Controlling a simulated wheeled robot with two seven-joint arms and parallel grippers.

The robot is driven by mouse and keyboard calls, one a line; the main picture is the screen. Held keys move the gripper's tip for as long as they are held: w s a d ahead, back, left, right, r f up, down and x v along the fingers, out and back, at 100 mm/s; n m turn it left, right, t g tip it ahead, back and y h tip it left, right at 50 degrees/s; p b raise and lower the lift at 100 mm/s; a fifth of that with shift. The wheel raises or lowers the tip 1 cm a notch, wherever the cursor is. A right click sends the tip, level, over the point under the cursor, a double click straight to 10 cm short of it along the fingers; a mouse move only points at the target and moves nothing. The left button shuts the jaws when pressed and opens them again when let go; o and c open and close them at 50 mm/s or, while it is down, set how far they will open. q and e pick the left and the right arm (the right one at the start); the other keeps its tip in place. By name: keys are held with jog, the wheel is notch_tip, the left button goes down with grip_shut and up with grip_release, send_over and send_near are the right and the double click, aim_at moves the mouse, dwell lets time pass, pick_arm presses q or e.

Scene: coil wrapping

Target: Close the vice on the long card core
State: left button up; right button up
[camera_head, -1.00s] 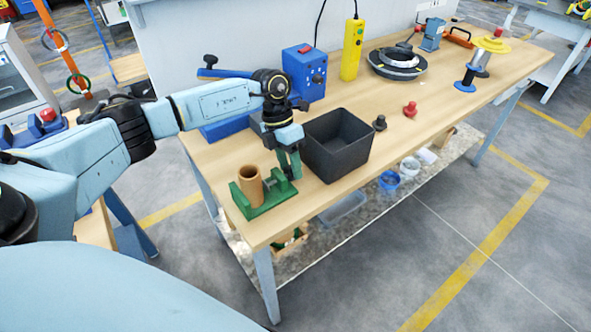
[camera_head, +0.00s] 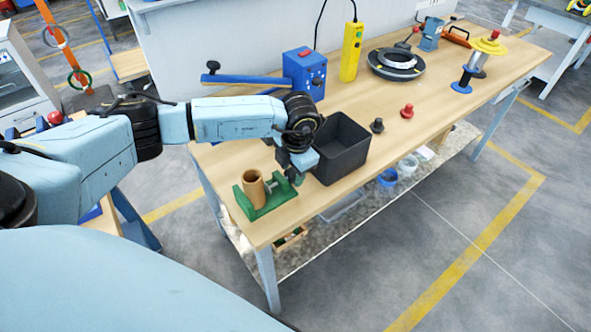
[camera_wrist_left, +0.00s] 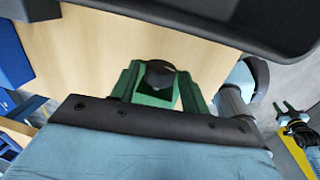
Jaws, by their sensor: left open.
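The green vice (camera_head: 259,209) stands at the near left corner of the wooden table. The brown card core (camera_head: 254,190) stands upright in it. My left gripper (camera_head: 298,179) is low at the vice's right end, close to the screw; contact cannot be told. Its green fingers show open in the left wrist view (camera_wrist_left: 158,92), with a dark rounded part between them that I cannot identify clearly. The core is not visible there. My right gripper (camera_wrist_left: 293,108) shows small at that view's right edge, its green fingers apart.
A black bin (camera_head: 345,153) stands just right of my left gripper. Behind the arm is a blue machine (camera_head: 305,72) with a long blue bar. A black knob (camera_head: 377,126) and a red one (camera_head: 407,111) stand right of the bin. The table's front edge is close to the vice.

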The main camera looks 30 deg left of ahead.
pick_arm(q)
jog(key=shift+d+t+y, duration=0.15)
jog(key=shift+t+y, duration=0.25)
jog(key=shift+y, duration=0.4)
jog(key=shift+s, duration=0.1)
jog(key=shift+d+f+y, duration=0.1)
jog(key=shift+d+y, duration=0.1)
jog(key=shift+y, duration=0.2)
jog(key=shift+s+d+f+t+y+b, duration=0.1)
jog(key=shift+d+f+t+y+b, duration=0.1)
jog(key=shift+t+y+b, duration=0.55)
jog(key=shift+r+y, duration=0.1)
jog(key=shift+y, duration=0.35)
jog(key=shift+s, duration=0.1)
